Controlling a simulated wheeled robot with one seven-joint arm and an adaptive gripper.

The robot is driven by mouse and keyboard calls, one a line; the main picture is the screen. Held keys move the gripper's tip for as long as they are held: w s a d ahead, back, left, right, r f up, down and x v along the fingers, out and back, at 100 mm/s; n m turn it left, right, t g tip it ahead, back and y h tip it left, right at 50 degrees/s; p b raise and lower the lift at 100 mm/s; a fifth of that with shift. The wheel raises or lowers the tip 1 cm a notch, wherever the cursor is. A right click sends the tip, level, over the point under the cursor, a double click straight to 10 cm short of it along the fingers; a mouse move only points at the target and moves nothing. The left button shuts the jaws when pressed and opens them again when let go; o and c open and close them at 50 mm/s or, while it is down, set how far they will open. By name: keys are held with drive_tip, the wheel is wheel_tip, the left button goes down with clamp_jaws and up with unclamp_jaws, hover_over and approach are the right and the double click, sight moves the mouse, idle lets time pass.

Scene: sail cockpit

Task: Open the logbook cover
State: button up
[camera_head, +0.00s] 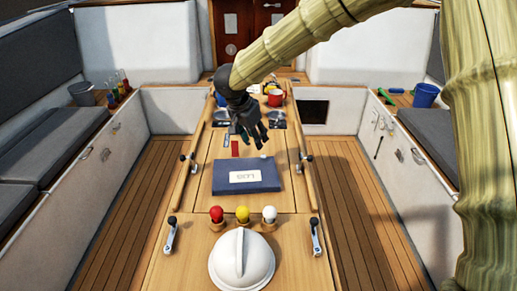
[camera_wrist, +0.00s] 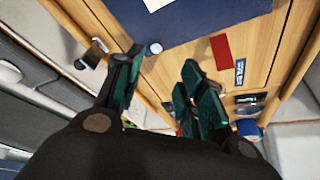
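The logbook (camera_head: 233,187) is a dark blue flat book with a white label on its cover. It lies shut on the wooden table in the head view. In the wrist view its blue cover (camera_wrist: 210,20) shows at the top, with a corner of the label. My gripper (camera_head: 251,143) hangs above the table, beyond the logbook's far edge and apart from it. In the wrist view its green-padded fingers (camera_wrist: 160,92) are spread with nothing between them, so it is open and empty.
Red, yellow and white knobs (camera_head: 242,214) and a white dome (camera_head: 241,260) stand nearer than the logbook. A red strip (camera_head: 235,148) lies beyond it. A red mug (camera_head: 276,97) stands at the table's far end.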

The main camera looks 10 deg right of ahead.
sight(262, 156)
drive_tip(key=p+x, duration=0.1)
drive_tip(key=x, duration=0.7)
drive_tip(key=shift+w+d+f+p, duration=0.15)
drive_tip(key=shift+f+p, duration=0.1)
drive_tip(key=shift+p, duration=0.15)
drive_tip(key=shift+s+d, duration=0.1)
drive_tip(key=shift+s, duration=0.3)
drive_tip(key=shift+s+r, duration=0.35)
drive_tip(key=shift+s, duration=0.15)
drive_tip(key=shift+w+f, duration=0.5)
drive_tip(key=shift+w, duration=0.05)
drive_tip(key=c, duration=0.3)
drive_tip(key=shift+w, duration=0.1)
drive_tip(key=c, duration=0.3)
drive_tip(key=shift+r, duration=0.1)
clamp_jaws()
drive_tip(key=shift+s+r, duration=0.15)
drive_tip(key=shift+s, duration=0.2)
drive_tip(key=shift+w, duration=0.2)
